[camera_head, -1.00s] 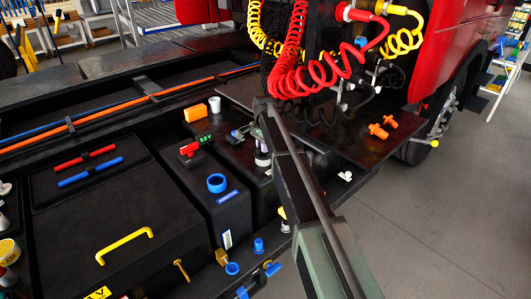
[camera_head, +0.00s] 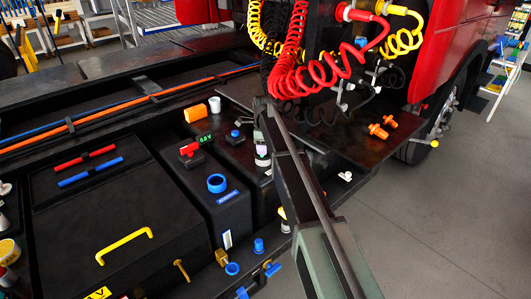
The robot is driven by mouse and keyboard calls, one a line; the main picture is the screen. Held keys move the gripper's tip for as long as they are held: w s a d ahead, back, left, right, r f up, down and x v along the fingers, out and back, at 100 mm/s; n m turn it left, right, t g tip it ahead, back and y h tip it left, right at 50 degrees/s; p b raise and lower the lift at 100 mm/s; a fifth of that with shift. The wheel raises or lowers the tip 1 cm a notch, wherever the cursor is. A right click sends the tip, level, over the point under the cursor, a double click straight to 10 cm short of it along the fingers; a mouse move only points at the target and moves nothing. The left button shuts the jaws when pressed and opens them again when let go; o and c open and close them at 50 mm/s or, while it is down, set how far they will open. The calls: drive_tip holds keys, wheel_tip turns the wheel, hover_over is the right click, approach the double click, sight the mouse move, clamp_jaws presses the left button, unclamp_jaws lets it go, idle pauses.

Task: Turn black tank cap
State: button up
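A small dark cap with blue around it (camera_head: 235,134) sits on the black tank top (camera_head: 222,150), left of my arm. It looks like the black tank cap, but it is small in the picture. My arm crosses the middle of the view, and its far end is beside the cap on the right. My gripper (camera_head: 259,136) is mostly hidden by the arm, and its fingers cannot be made out. A pale, purplish part (camera_head: 262,150) shows just below it; I cannot tell what it belongs to.
A larger blue ring-shaped cap (camera_head: 217,183) is on the narrow black tank to the left. Red coiled hoses (camera_head: 318,75) hang above, behind my arm.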

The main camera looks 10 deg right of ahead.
drive_tip(key=shift+r, duration=0.1)
wheel_tip(320, 180, up, 11)
drive_tip(key=p, duration=1.1)
drive_tip(key=shift+f, duration=0.2)
